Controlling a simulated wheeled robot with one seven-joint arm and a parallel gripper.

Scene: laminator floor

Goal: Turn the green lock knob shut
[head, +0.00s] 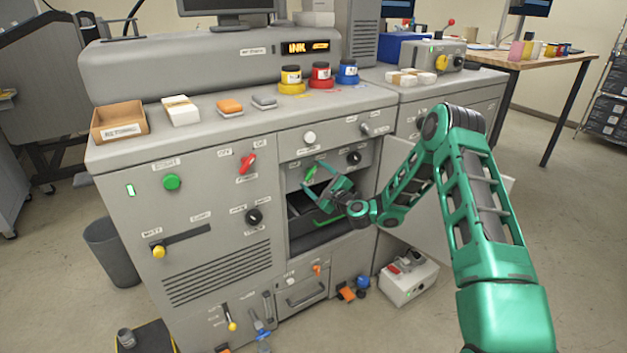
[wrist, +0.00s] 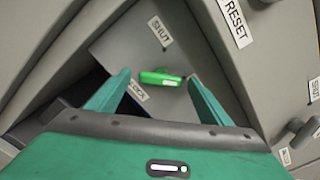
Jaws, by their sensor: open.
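The green lock knob (head: 310,174) sits on the panel inside the open bay of the grey machine. In the wrist view the knob (wrist: 160,77) is a short green bar, lying nearly level in the picture. A "SHUT" label (wrist: 160,32) is above it and a partly covered label, seemingly "LOCK" (wrist: 138,90), is below it. My gripper (head: 320,180) reaches into the bay at the knob. In the wrist view its fingers (wrist: 158,80) are open, one on each side of the knob, with gaps visible. I cannot tell how far the fingertips are from the panel.
A black knob (head: 354,157) and a white button (head: 310,138) are close by on the machine. A "RESET" label (wrist: 234,18) is at the upper right in the wrist view. The open door (head: 405,205) stands right of the bay. A dark tray (head: 315,222) lies below.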

